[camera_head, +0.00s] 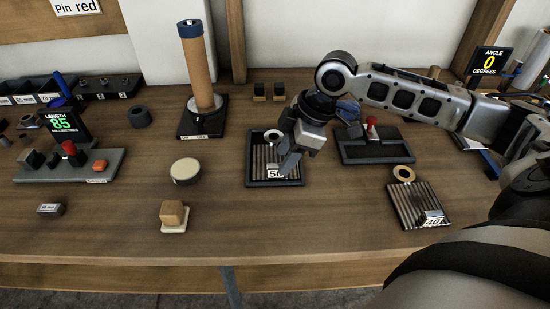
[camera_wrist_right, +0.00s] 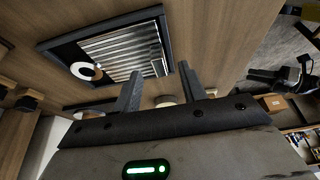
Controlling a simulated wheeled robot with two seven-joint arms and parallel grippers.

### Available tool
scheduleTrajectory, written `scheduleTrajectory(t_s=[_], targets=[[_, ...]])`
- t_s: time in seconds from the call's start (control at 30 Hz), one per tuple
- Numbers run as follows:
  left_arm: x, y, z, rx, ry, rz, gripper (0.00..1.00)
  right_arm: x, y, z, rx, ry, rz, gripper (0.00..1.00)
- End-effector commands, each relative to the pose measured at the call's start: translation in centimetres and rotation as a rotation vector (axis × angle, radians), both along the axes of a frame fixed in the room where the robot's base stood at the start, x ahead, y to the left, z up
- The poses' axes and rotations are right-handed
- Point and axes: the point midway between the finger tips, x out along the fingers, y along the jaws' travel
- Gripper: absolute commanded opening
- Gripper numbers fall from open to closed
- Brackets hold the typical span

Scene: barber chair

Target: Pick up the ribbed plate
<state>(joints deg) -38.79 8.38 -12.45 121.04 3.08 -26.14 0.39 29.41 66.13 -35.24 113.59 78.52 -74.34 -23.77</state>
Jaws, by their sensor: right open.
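A ribbed plate (camera_head: 262,160) with light and dark stripes lies in a shallow dark tray (camera_head: 275,184) in mid-table. It also shows in the wrist view (camera_wrist_right: 122,48), with a pale ring (camera_wrist_right: 85,71) by one end and a small block (camera_wrist_right: 158,67) at its edge. A second ribbed plate (camera_head: 405,202) lies bare on the table at the right, with a small labelled block on it. My right gripper (camera_head: 287,165) is open and empty above the tray, partly hiding the plate. In the wrist view its two fingers (camera_wrist_right: 160,78) stand apart near the tray's edge. My left gripper is not visible.
A tan cylinder on a post (camera_head: 197,70) stands behind left of the tray. A dark fixture with a red knob (camera_head: 372,130) is close on the right. A round cream disc (camera_head: 185,170) and a wooden block (camera_head: 173,212) lie left. The table front before the tray is clear.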

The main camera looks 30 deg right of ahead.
Motion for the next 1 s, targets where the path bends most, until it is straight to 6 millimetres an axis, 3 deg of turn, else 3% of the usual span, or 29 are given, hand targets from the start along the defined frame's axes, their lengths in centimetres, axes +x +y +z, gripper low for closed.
scheduleTrajectory(t_s=[0.2, 0.5, 0.67, 1.0], targets=[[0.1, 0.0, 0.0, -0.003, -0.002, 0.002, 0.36, 0.8, 1.1, -2.8, 0.002, 0.001, 0.001, 0.42], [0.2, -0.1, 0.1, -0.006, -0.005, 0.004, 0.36, 0.9, 1.2, -3.3, 0.0, 0.0, 0.001, 0.42], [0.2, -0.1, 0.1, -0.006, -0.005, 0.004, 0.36, 0.9, 1.2, -3.3, 0.0, 0.0, 0.001, 0.0], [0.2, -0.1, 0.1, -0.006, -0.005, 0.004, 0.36, 0.9, 1.2, -3.1, 0.0, -0.003, 0.001, 0.0]])
